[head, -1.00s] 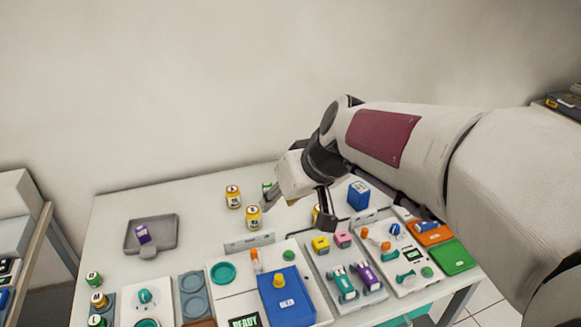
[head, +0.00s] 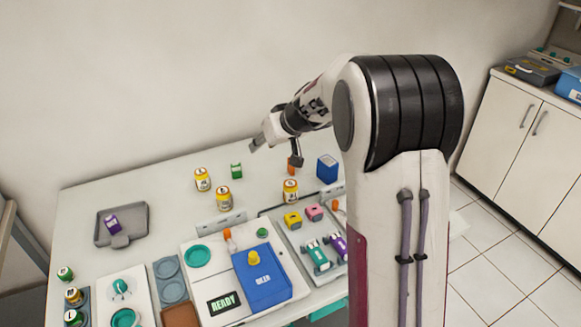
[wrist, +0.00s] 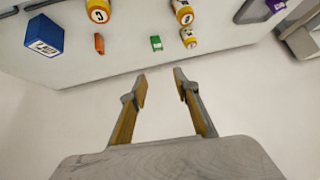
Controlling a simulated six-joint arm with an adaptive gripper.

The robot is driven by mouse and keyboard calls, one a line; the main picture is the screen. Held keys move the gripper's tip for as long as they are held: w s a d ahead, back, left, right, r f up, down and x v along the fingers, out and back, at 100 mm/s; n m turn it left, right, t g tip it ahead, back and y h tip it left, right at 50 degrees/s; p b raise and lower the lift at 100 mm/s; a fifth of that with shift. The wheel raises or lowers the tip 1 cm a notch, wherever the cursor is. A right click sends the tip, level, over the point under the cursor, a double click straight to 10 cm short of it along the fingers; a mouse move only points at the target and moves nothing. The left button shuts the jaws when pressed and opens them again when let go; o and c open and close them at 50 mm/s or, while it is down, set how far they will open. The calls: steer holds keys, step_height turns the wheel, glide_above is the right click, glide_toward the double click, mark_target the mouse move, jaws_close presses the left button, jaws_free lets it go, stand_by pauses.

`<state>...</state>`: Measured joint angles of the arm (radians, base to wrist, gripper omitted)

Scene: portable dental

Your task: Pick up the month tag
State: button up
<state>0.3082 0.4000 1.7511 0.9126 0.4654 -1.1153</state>
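I cannot read which item is the month tag. Small tag-like blocks are a green one (head: 236,171) among the yellow jars, an orange one (head: 291,168) partly hidden by my gripper, and a purple one (head: 112,222) in the grey tray. In the wrist view the green block (wrist: 156,43) and orange block (wrist: 99,43) stand apart near the table's back edge. My gripper (head: 275,153) is open and empty near the back edge. Its spread fingers (wrist: 160,88) point toward the green block without touching it.
Yellow jars (head: 202,180) stand near the green block. A blue box (head: 327,168) stands right of the orange one. The grey tray (head: 141,211) is at left. A white panel with a blue case (head: 264,286) and toy-like parts fill the front. The wall is behind.

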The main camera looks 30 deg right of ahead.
steer(key=w+d+f+h, duration=0.1)
steer(key=w+d+f, duration=0.3)
steer(key=d+f, duration=0.3)
steer(key=w+d+f+m+h, duration=0.1)
steer(key=w+d+f, duration=0.3)
steer(key=d+f, duration=0.3)
steer(key=shift+d+f, duration=0.3)
steer(key=shift+f, duration=0.65)
steer(key=shift+w, duration=0.15)
steer(key=shift+x, duration=1.25)
steer(key=shift+w+f, duration=0.1)
steer(key=shift+x, duration=2.4)
steer(key=shift+w+a, duration=0.1)
steer(key=shift+a, duration=0.05)
jaws_close()
